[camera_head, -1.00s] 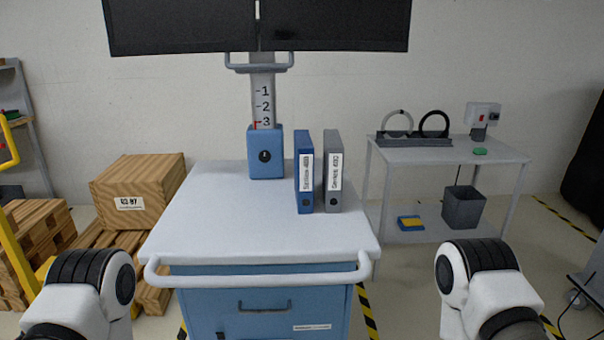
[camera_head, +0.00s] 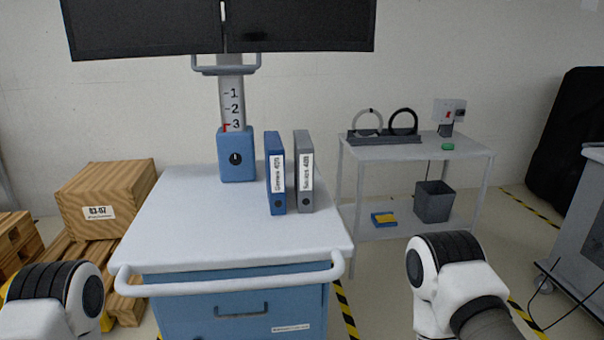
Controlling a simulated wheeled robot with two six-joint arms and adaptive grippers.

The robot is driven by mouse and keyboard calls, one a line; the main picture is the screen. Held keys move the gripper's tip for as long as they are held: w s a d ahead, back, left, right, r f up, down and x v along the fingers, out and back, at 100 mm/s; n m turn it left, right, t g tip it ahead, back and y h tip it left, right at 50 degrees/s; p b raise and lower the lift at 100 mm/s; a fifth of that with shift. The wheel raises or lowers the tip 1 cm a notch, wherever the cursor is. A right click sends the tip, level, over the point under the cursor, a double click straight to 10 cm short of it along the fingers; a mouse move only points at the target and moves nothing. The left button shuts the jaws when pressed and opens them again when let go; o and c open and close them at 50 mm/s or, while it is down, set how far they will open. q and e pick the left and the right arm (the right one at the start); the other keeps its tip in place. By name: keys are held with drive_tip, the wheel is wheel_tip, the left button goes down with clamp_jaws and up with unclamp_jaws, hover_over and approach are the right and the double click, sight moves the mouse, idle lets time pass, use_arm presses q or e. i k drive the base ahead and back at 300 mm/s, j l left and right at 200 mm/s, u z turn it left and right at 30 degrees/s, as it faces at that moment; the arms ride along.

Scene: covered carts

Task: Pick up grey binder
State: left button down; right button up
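The grey binder (camera_head: 304,171) stands upright on the white top of the blue cart (camera_head: 190,225), with a white label on its spine. A blue binder (camera_head: 275,173) stands upright just to its left, with a narrow gap between them. Links of both my arms show at the lower left and lower right, in front of the cart. Neither gripper shows in the head view, and nothing touches the binders.
A blue box (camera_head: 236,154) on a column stands at the cart's back, under two dark monitors (camera_head: 300,25). The cart's front has a white rail (camera_head: 230,284). A grey side table (camera_head: 415,149) stands to the right. Wooden crates (camera_head: 105,199) are at left. The cart top's left half is clear.

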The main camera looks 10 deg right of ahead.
sight(304, 148)
drive_tip(key=i+l+u, duration=0.1)
drive_tip(key=l, duration=0.4)
drive_tip(key=i+l+u, duration=0.15)
drive_tip(key=l, duration=0.35)
drive_tip(key=i+l+u, duration=0.1)
drive_tip(key=l, duration=0.4)
drive_tip(key=i+l+u, duration=0.15)
drive_tip(key=l, duration=0.4)
